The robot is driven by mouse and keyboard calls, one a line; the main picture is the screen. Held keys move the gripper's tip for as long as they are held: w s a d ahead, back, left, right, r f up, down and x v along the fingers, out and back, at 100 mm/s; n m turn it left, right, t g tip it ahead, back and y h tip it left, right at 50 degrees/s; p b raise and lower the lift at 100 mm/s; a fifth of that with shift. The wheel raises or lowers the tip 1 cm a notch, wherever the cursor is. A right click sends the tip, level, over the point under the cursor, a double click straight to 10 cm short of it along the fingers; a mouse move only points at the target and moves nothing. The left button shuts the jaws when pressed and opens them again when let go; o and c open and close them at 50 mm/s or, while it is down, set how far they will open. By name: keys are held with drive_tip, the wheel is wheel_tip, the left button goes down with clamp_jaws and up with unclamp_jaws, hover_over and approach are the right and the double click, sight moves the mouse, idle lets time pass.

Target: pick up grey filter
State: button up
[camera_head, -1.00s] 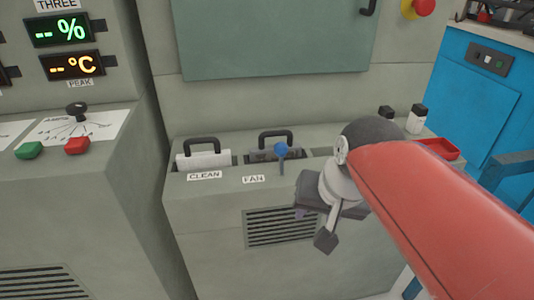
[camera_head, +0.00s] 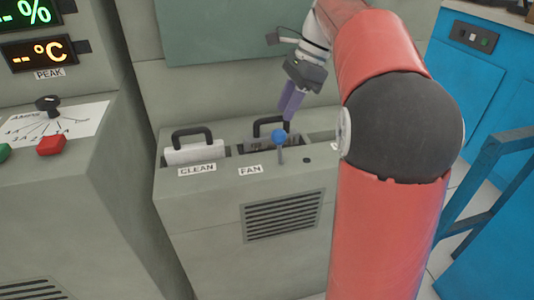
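The grey filter (camera_head: 257,146) sits in a slot of the grey cabinet top, with its black handle (camera_head: 259,124) standing up. A blue-knobbed lever (camera_head: 280,137) stands in front of its right part and hides some of it. My gripper (camera_head: 288,115) points down with purple fingers at the right end of the handle. The fingers overlap in this view, so I cannot tell whether they are open or touch the handle.
A white filter (camera_head: 195,153) with a black handle sits in the slot to the left, above the CLEAN label (camera_head: 197,169). The FAN label (camera_head: 250,170) is below the lever. My red arm covers the cabinet's right side.

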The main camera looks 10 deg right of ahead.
sight(258, 141)
drive_tip(key=x, duration=0.2)
drive_tip(key=b+x, duration=0.1)
drive_tip(key=x, duration=0.4)
drive_tip(key=shift+s+a+f, duration=0.1)
drive_tip(key=shift+s+a, duration=0.15)
drive_tip(key=shift+a, duration=0.05)
clamp_jaws()
